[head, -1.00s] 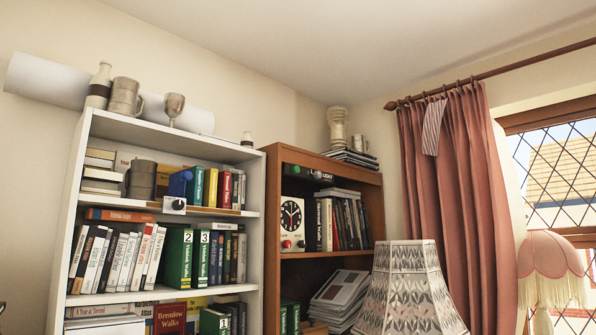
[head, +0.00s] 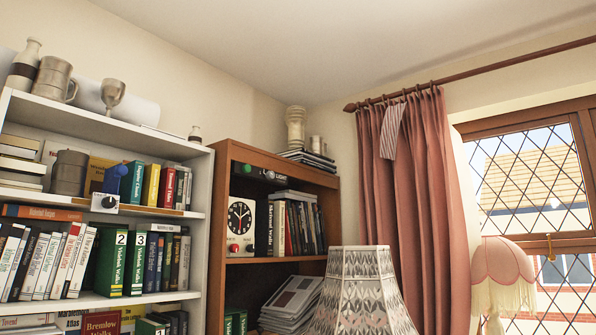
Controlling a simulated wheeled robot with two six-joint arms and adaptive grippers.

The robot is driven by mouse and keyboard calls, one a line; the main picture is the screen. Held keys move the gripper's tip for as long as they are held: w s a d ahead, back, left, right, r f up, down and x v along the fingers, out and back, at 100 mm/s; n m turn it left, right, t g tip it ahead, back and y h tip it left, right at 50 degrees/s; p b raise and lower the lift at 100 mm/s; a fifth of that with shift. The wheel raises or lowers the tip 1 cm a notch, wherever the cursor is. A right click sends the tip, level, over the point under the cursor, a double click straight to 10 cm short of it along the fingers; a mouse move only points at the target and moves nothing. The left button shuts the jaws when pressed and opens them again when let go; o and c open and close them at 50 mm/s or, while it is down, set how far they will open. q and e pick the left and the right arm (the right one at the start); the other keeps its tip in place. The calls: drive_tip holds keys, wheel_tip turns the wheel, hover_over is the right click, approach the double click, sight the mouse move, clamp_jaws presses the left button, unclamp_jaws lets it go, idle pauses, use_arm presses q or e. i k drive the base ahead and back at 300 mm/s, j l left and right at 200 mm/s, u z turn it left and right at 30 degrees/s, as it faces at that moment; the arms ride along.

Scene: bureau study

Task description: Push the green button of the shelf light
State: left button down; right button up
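The shelf light is a dark strip (head: 258,173) under the top board of the brown bookcase (head: 219,210). A small green button (head: 247,169) shows on its left part, with a pale round part (head: 269,174) to the right of it. The lettering on the strip is too small to read now. Neither of my grippers is in the head view.
A white bookcase (head: 208,200) stands to the left. A patterned lampshade (head: 360,290) rises in front of the brown bookcase's lower right.

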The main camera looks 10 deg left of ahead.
sight(270, 175)
drive_tip(key=i+l, duration=0.1)
drive_tip(key=i, duration=0.3)
drive_tip(key=i+l, duration=0.1)
drive_tip(key=i, duration=0.35)
